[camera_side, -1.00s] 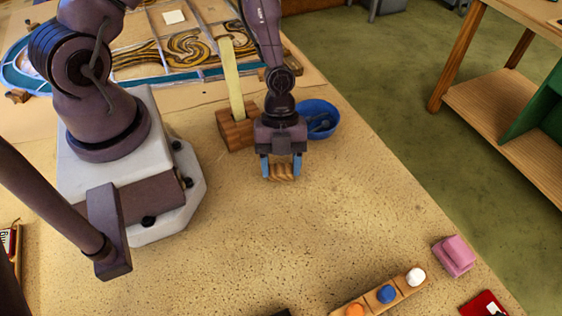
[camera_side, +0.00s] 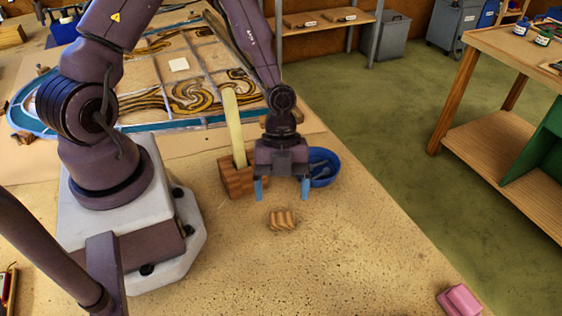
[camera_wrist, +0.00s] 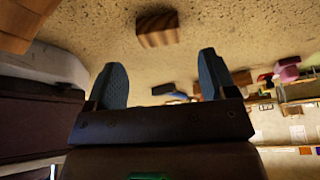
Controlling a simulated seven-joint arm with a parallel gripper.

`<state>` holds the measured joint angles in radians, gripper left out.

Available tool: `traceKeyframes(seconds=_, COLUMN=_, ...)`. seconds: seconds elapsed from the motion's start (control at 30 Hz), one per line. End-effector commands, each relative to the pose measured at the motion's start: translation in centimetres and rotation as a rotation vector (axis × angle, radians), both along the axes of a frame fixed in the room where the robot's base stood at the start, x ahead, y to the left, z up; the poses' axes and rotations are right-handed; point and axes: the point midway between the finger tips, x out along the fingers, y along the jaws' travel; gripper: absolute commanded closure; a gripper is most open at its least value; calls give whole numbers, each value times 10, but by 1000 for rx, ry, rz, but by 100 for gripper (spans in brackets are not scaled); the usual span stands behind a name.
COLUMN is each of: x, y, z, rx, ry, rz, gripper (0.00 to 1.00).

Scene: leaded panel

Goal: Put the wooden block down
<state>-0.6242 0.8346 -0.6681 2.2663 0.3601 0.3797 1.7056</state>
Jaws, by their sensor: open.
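The wooden block (camera_side: 283,220) is small, with light and dark brown stripes. It lies on the speckled tabletop (camera_side: 330,250) in the side view, just in front of and below my gripper (camera_side: 282,190). My gripper is open, its two blue fingers apart with nothing between them, and a gap shows between the fingertips and the block. In the wrist view the block (camera_wrist: 157,29) lies on the table beyond the spread fingers (camera_wrist: 168,80), not touching either one.
A checkered wooden holder (camera_side: 234,179) with an upright pale strip stands left of my gripper. The leaded panel (camera_side: 180,90) lies at the back. A pink block (camera_side: 459,300) is at the front right. The table in front is largely clear.

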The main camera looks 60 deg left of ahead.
Motion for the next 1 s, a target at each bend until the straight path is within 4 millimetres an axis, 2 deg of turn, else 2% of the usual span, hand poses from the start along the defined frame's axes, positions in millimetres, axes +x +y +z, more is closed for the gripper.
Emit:
traceKeyframes(seconds=0.1, x=5, y=11, z=24, rx=2, ry=-2, rz=7, gripper=22)
traceKeyframes(seconds=0.3, x=9, y=21, z=52, rx=2, ry=-1, rz=4, gripper=22)
traceKeyframes(seconds=0.53, x=9, y=24, z=63, rx=3, ry=3, rz=3, gripper=22)
traceKeyframes(seconds=0.67, x=7, y=31, z=68, rx=73, ry=23, rz=59, gripper=22)
traceKeyframes(seconds=0.77, x=3, y=43, z=81, rx=200, ry=47, rz=192, gripper=22)
traceKeyframes(seconds=0.83, x=1, y=53, z=97, rx=306, ry=45, rz=335, gripper=22)
traceKeyframes(seconds=1.0, x=-6, y=69, z=150, rx=472, ry=-27, rz=767, gripper=22)
